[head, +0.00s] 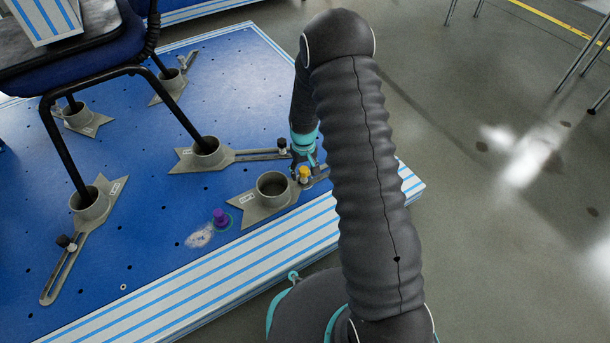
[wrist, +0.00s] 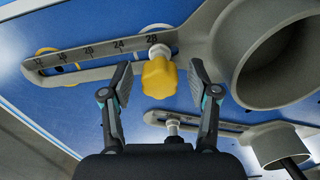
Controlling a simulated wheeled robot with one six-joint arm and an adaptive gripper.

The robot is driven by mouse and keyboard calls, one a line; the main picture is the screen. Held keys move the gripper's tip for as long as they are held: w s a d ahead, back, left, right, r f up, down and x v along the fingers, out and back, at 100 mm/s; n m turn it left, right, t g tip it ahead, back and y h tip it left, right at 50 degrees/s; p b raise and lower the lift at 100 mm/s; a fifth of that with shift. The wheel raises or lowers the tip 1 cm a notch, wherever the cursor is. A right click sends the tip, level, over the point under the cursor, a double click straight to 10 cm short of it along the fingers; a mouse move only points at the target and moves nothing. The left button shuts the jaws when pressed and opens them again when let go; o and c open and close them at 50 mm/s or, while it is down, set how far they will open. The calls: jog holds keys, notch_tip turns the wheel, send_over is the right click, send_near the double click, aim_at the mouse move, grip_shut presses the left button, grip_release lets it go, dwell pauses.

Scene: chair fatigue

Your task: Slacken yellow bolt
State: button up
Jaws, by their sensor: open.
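The yellow bolt (head: 304,173) sits in the slot of a grey clamp bracket (head: 250,207) near the right edge of the blue platform. In the wrist view the yellow bolt (wrist: 159,78) stands by the 28 mark of the slotted arm, close to the bracket's round cup (wrist: 285,60). My gripper (wrist: 160,85) is open, with one finger on each side of the yellow knob and a visible gap on both sides. In the head view my gripper (head: 303,160) is partly hidden by my arm, right at the bolt.
Other grey brackets hold black chair legs; one with a black knob (head: 282,146) lies just behind. A purple knob (head: 221,218) stands on the blue platform (head: 140,250) to the left. The chair (head: 110,65) stands at upper left. Open floor (head: 480,230) lies to the right.

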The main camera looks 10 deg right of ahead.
jog(key=shift+m, duration=1.3)
jog(key=m, duration=0.4)
grip_shut()
jog(key=shift+n, duration=2)
jog(key=n, duration=0.4)
